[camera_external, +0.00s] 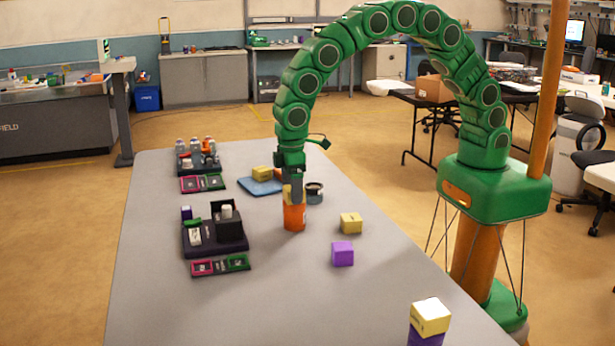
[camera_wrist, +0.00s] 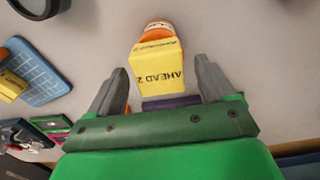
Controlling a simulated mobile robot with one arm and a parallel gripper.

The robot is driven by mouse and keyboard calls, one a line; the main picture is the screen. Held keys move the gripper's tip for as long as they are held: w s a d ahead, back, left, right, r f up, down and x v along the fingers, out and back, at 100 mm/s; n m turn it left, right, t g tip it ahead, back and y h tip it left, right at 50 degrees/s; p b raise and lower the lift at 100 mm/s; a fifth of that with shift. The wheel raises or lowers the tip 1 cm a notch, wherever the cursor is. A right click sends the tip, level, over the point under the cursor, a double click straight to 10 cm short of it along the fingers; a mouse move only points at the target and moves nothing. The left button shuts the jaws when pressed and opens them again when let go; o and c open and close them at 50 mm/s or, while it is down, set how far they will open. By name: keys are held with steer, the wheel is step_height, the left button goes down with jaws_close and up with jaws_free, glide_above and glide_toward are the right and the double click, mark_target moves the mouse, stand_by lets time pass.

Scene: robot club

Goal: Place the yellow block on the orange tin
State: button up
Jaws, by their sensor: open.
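The orange tin (camera_external: 294,218) stands upright on the grey table, below my gripper (camera_external: 293,197). A yellow block (camera_external: 287,194) is on top of the tin, partly hidden by my gripper in the external view. In the wrist view the yellow block (camera_wrist: 157,66) shows printed lettering, with the orange tin (camera_wrist: 157,28) visible past its top edge. My gripper (camera_wrist: 161,62) is open, with one finger on either side of the block and a visible gap on both sides in the wrist view.
Other yellow blocks are on the blue mat (camera_external: 258,187), on the bare table (camera_external: 351,223) and on a purple block (camera_external: 425,338) at the front. A loose purple block (camera_external: 343,254) lies nearby. Dark trays (camera_external: 228,247) are left.

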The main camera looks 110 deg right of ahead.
step_height(320, 180, up, 12)
steer(key=s+d+r, duration=0.2)
steer(key=s+r, duration=0.2)
steer(key=s, duration=0.7)
steer(key=s+d+r, duration=0.3)
steer(key=s+r, duration=0.2)
steer(key=s, duration=0.6)
steer(key=s+d+f+g, duration=0.1)
steer(key=s+d, duration=0.1)
steer(key=s, duration=2.6)
steer(key=shift+f+g, duration=0.2)
steer(key=shift+g, duration=0.2)
